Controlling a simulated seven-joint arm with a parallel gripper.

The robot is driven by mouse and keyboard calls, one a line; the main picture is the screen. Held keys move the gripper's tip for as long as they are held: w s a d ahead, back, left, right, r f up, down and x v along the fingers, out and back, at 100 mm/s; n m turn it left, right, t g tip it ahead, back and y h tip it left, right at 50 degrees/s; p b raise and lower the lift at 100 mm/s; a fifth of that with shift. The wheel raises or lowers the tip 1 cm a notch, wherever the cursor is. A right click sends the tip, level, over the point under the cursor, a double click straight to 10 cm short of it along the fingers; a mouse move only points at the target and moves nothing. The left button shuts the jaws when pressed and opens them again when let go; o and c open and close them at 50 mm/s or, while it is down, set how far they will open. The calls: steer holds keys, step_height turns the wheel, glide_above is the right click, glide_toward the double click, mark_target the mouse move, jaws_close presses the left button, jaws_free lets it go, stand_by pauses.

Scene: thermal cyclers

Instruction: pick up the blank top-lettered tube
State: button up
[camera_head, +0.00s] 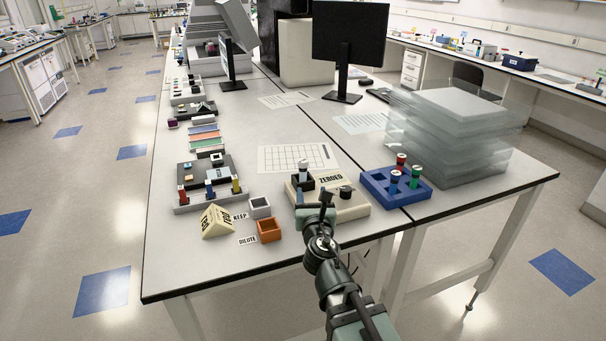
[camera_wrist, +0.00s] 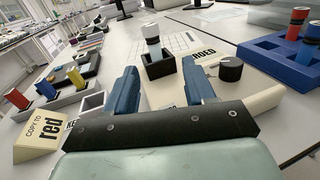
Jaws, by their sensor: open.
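A white-capped tube (camera_head: 303,166) stands upright in a black square holder (camera_head: 303,183) on a beige device (camera_head: 335,209) labelled "ZEROED". In the wrist view the tube (camera_wrist: 152,38) shows a white cap and a darker band, between and beyond my fingers. My gripper (camera_wrist: 159,68) is open and empty, on the near side of the holder; in the head view it (camera_head: 316,203) is at the device's front. A blue rack (camera_head: 372,186) to the right holds tubes with a red cap (camera_head: 402,159), a green body (camera_head: 415,175) and a blue body (camera_head: 394,181). I cannot read cap lettering.
A black knob (camera_head: 346,192) stands right of the holder. To the left are a grey box (camera_head: 260,208) by "KEEP", an orange box (camera_head: 268,231) by "DILUTE", a wedge sign (camera_head: 217,222), and a rack (camera_head: 207,201) of coloured tubes. Clear stacked trays (camera_head: 455,140) stand right.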

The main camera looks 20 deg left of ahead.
mark_target(303, 172)
steer(key=shift+s+a, duration=0.2)
steer(key=shift+a, duration=0.05)
steer(key=shift+w+a, duration=0.15)
steer(key=shift+w, duration=0.05)
steer(key=x, duration=0.8)
steer(key=shift+a, duration=0.1)
steer(key=shift+a+x, duration=0.25)
steer(key=shift+x, duration=2.35)
steer(key=shift+s+f, duration=0.2)
jaws_close()
steer(key=shift+r, duration=0.1)
